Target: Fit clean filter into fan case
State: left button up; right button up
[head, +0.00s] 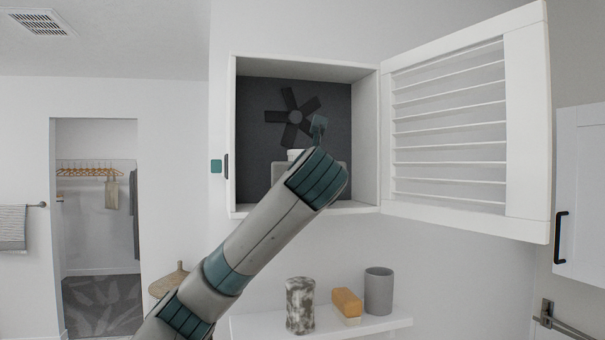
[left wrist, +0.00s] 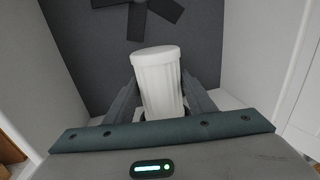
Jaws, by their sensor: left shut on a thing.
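The fan case (head: 365,150) is an open white box on the wall with a dark back and a dark fan (head: 293,116) on it. Its louvred door (head: 450,125) stands swung open to the right. My left gripper (left wrist: 160,95) is inside the case mouth, shut on the white ribbed filter (left wrist: 158,70), a cylinder that stands roughly upright between the fingers. I cannot tell whether the filter touches the case floor. My right gripper is not in view.
Below the case, a white shelf (head: 375,327) holds a marbled cylinder (head: 300,305), an orange-brown block (head: 347,302) and a grey cup (head: 378,291). A wall cabinet (head: 580,190) with a black handle is at the right. A doorway stands open at the left.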

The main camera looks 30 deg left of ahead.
pick_arm(q)
jog(key=shift+f+b, duration=0.3)
jog(key=shift+f, duration=0.3)
jog(key=o, duration=1.1)
jog(key=shift+o, duration=0.2)
jog(key=shift+s+d, duration=0.1)
